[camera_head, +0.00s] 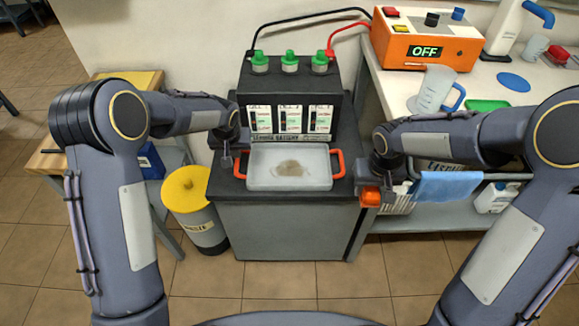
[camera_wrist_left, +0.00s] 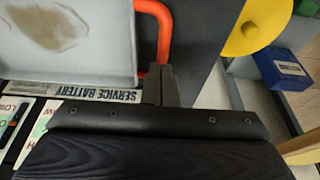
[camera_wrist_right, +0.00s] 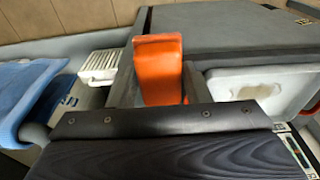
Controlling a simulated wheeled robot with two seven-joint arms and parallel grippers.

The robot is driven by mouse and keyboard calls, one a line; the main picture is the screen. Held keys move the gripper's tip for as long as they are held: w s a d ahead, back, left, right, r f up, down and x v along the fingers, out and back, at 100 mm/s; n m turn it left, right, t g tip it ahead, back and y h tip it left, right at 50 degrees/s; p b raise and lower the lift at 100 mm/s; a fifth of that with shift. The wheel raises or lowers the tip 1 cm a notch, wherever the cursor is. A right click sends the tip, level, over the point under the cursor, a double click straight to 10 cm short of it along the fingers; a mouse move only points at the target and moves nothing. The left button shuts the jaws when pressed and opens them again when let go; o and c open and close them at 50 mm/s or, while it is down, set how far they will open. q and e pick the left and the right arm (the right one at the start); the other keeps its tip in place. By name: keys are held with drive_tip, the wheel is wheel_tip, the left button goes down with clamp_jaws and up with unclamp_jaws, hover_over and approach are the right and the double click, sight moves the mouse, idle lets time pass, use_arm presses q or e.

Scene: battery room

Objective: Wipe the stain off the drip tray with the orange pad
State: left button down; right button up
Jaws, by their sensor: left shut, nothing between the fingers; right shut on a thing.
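The drip tray (camera_head: 260,180) is a pale grey shallow tray with orange side handles, lying on the dark stand in front of the battery. A brown stain (camera_head: 290,167) is on its floor; it also shows in the left wrist view (camera_wrist_left: 50,27). My left gripper (camera_head: 227,162) is shut and empty, beside the tray's left orange handle (camera_wrist_left: 160,25). My right gripper (camera_head: 372,187) is shut on the orange pad (camera_wrist_right: 158,70) and holds it to the right of the tray, apart from the stain.
The service battery (camera_head: 290,108) with several green caps stands behind the tray. A yellow-lidded bin (camera_head: 190,190) is at left. At right are a blue cloth (camera_head: 447,187) on a rail, a bench with a jug (camera_head: 433,90) and an orange power unit (camera_head: 425,43).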

use_arm(q)
drive_tip(key=shift+f+b, duration=0.55)
drive_tip(key=shift+f, duration=0.15)
use_arm(e)
drive_tip(key=shift+f, duration=0.6)
use_arm(q)
drive_tip(key=shift+r, duration=0.1)
use_arm(e)
drive_tip(key=shift+r, duration=0.1)
